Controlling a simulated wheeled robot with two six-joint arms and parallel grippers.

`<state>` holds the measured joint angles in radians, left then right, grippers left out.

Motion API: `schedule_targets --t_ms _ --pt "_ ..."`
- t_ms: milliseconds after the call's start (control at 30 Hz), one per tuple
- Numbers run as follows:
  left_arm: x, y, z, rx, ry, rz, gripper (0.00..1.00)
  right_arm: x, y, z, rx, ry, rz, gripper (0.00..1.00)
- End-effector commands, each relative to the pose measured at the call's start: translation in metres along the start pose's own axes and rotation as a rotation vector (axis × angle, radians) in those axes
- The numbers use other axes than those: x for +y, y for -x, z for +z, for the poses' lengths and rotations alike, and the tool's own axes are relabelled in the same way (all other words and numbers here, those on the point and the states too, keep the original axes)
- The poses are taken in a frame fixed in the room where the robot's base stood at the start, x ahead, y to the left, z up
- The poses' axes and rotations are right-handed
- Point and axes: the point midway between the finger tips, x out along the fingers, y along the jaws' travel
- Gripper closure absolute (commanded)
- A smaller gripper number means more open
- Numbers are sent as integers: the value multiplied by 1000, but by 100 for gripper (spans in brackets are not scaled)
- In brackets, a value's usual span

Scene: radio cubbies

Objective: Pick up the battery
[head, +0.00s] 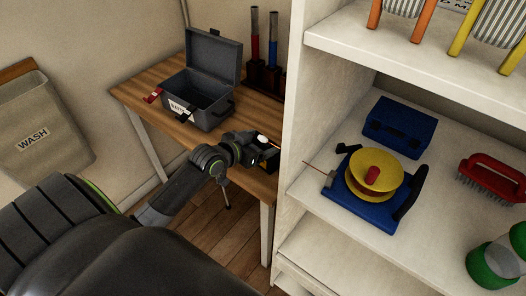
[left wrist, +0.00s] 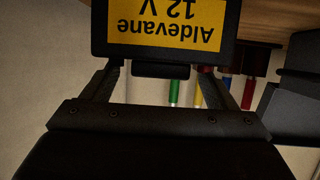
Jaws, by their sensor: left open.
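The battery (left wrist: 165,28) is black with a yellow label reading "Aldevane 12 V", upside down in the left wrist view. It fills the top middle of that view, partly cut off by the edge. My left gripper (left wrist: 158,75) is open, its two fingers pointing at the battery, one toward each side. I cannot tell whether they touch it. In the head view my left gripper (head: 262,152) is over the front right of the wooden table (head: 150,85), beside the shelf upright. There the battery is mostly hidden by the gripper. My right gripper is not in view.
An open grey toolbox (head: 205,106) stands on the table, with a rack of red and blue tubes (head: 263,55) behind it. White shelving (head: 300,130) stands close right, holding a blue box (head: 399,127), yellow reel (head: 374,175) and red brush (head: 492,176).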

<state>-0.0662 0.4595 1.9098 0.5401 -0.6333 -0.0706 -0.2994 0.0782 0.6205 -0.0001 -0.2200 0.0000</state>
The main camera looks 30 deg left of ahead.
Motion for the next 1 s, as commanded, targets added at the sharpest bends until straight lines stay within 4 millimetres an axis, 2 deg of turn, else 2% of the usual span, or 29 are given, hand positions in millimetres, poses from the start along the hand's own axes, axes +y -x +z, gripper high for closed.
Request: schedule_targets --t_ms 100,700,1000 --pt "0 0 0 0 0 0 20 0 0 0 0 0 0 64" --pt "0 1 0 0 0 0 99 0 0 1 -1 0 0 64" --pt "0 1 -2 5 -1 0 100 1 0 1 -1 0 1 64"
